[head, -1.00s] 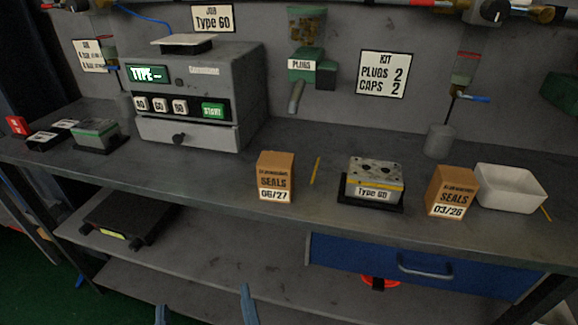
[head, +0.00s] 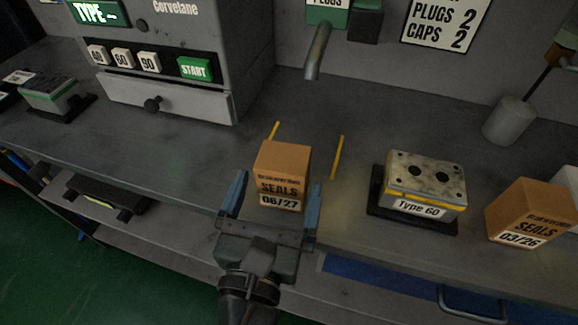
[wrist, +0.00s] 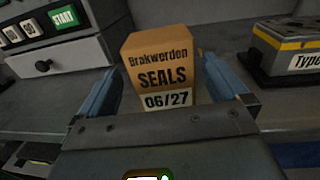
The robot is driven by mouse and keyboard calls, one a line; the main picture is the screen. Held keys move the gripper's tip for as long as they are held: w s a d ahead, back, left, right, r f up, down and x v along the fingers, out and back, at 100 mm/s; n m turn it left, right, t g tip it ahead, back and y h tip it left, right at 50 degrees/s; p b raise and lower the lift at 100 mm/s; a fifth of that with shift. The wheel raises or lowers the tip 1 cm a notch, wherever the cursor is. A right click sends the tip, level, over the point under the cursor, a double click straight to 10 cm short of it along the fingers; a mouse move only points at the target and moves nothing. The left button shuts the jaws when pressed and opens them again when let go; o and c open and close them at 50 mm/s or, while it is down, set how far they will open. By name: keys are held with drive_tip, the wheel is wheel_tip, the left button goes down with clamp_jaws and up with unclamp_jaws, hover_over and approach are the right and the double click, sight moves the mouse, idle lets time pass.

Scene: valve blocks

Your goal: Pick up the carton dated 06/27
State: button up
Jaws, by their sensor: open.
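The carton dated 06/27 (head: 282,172) is a small orange-brown box marked SEALS, standing upright near the bench's front edge. In the wrist view the carton (wrist: 160,68) shows between the fingers, its dated face towards me. My gripper (head: 271,198) is open, with one blue finger to the left of the carton and one to the right. A gap shows beside the carton on the left; I cannot tell whether either finger touches it. A second carton (head: 530,212), which looks dated 03/26 or 05/26, stands at the far right.
A Type 60 valve block (head: 425,180) sits on a black base right of the carton. Yellow strips (head: 338,157) lie on the bench behind. A grey machine with a drawer (head: 165,98) stands at the back left, and a grey cylinder (head: 510,121) at the back right.

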sight(286, 162)
drive_tip(key=x, duration=0.6)
drive_tip(key=shift+d+r+p, duration=0.1)
drive_tip(key=shift+p, duration=0.2)
drive_tip(key=shift+s, duration=0.1)
drive_tip(key=c, duration=1.2)
drive_tip(key=shift+o, duration=0.2)
drive_tip(key=shift+r, duration=0.1)
